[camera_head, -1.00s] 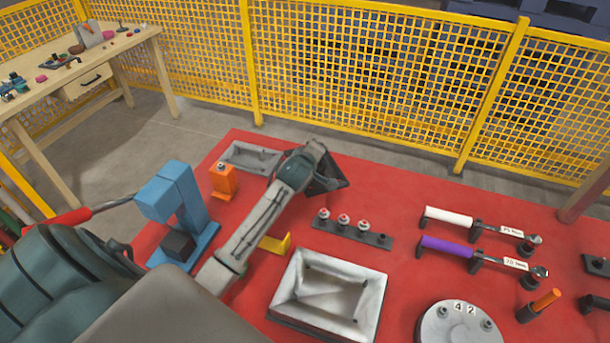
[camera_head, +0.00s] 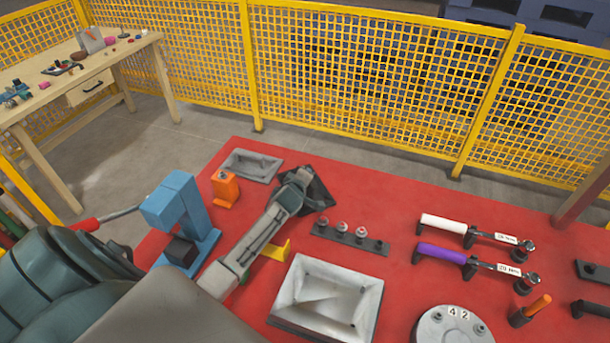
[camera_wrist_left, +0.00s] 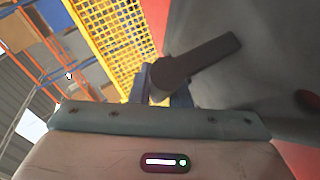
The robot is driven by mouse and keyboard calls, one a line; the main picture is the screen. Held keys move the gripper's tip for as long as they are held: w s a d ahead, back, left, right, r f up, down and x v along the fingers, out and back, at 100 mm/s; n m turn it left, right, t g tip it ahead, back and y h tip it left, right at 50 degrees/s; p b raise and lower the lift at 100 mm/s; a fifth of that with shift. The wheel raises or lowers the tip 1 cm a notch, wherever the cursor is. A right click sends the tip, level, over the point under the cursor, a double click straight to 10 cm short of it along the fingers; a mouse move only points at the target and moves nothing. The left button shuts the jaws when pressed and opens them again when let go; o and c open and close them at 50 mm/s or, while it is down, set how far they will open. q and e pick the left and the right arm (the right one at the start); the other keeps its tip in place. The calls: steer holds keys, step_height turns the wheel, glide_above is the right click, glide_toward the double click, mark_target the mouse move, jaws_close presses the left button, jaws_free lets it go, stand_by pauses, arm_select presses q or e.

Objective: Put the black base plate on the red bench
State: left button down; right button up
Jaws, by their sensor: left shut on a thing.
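The black base plate (camera_head: 319,193) shows as a dark, tilted piece at the end of my left arm, over the red bench (camera_head: 400,200). My left gripper (camera_head: 303,178) is shut on it. In the left wrist view the gripper (camera_wrist_left: 168,90) fingers are partly hidden behind a dark bar. A large grey-black surface, likely the plate (camera_wrist_left: 215,25), fills the right side there. The arm covers part of the plate in the head view. I cannot tell whether the plate touches the bench. My right gripper is not in view.
Near the plate are a grey tray (camera_head: 250,166), an orange block (camera_head: 225,188), a blue press (camera_head: 182,215), a rack with several studs (camera_head: 350,238) and a white tray (camera_head: 327,300). Torque wrenches (camera_head: 445,251) lie right. The bench behind the rack is bare. A yellow fence (camera_head: 350,80) stands behind.

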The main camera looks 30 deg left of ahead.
arm_select(q)
steer(key=shift+r, duration=0.1)
steer(key=c, duration=1.4)
jaws_free()
steer(key=shift+o, duration=0.2)
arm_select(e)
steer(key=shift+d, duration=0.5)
arm_select(q)
steer(key=shift+s, duration=0.15)
steer(key=b+v, duration=0.2)
steer(key=v, duration=0.8)
steer(key=shift+s+d+r, duration=0.1)
steer(key=shift+s, duration=0.15)
steer(key=shift+s+d+r, duration=0.2)
steer(key=shift+s+r, duration=0.1)
steer(key=shift+s, duration=0.25)
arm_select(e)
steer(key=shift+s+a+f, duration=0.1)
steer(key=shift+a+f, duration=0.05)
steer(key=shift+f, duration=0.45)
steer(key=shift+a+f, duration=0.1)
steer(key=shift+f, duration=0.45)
